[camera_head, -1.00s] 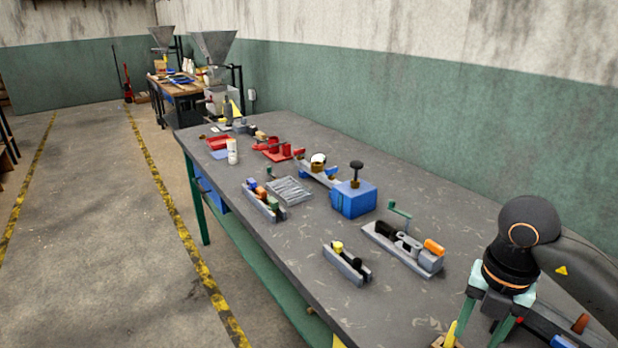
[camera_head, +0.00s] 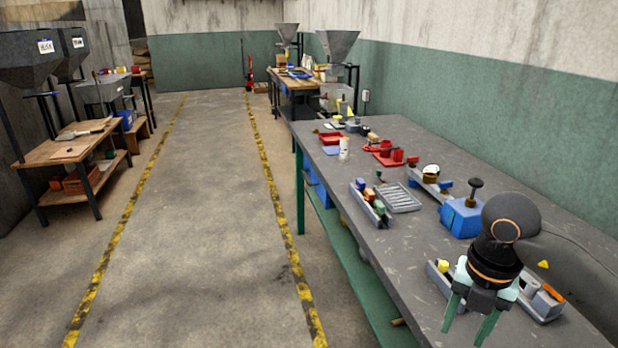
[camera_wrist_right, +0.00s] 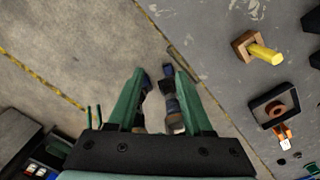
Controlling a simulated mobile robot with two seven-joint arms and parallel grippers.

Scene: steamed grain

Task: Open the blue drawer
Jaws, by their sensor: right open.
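A blue unit (camera_head: 316,184), which looks like the blue drawer, hangs under the far end of the workbench, mostly hidden by the tabletop. I cannot tell how far it is open. My right gripper (camera_head: 468,320) is open and empty, low at the near end of the bench and well away from the blue unit. In the wrist view its green fingers (camera_wrist_right: 157,85) are apart, with floor and dark parts between them. The blue unit does not show in the wrist view. My left gripper is not in view.
The workbench (camera_head: 400,250) carries a blue box with a black knob (camera_head: 461,217), a grey ribbed tray (camera_head: 399,198), red fixtures (camera_head: 388,155) and a white bottle (camera_head: 343,148). The floor (camera_head: 205,230) to its left is clear. A wooden stand (camera_head: 75,148) is at far left.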

